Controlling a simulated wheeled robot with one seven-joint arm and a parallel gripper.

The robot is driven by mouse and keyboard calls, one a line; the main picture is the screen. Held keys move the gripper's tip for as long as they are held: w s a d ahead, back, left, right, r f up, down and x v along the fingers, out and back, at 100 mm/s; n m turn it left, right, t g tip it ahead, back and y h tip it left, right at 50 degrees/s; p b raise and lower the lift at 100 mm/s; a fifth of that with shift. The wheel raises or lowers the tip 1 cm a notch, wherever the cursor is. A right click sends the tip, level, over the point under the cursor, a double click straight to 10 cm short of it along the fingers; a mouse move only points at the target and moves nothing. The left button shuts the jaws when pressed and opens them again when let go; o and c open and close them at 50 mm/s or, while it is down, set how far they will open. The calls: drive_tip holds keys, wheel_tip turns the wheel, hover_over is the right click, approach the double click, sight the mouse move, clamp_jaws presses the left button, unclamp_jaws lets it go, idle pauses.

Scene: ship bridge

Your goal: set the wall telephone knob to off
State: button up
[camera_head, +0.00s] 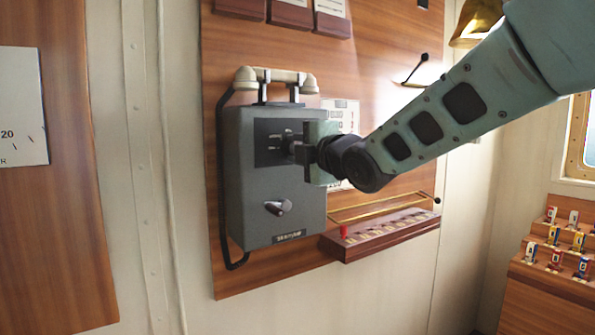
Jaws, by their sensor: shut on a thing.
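The wall telephone (243,185) is a grey box mounted on a wooden wall panel, with a cream handset (277,76) resting on a cradle on top. A dark square plate (262,128) is on the upper part of its front face. My gripper (286,143) reaches in from the right and is shut at this plate, on what seems to be the telephone's knob. The fingers hide the knob, so its setting cannot be read. A small silver crank or handle (277,207) sticks out lower on the front, clear of my gripper.
A wooden rack (385,237) with a brass rail is at the lower right of the telephone. A notice (343,115) is partly behind my gripper. A black cord hangs on the box's left. A brass bell (474,22) hangs at upper right, near my arm.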

drive_tip(key=n+b, duration=1.5)
drive_tip(key=n, duration=0.2)
drive_tip(key=shift+f, duration=0.15)
drive_tip(key=shift+n, duration=0.4)
drive_tip(key=o, duration=1)
drive_tip(key=shift+d, duration=0.1)
drive_tip(key=b+v, duration=0.2)
drive_tip(key=v, duration=1.5)
drive_tip(key=shift+s+d, duration=0.1)
drive_tip(key=shift+s, duration=0.05)
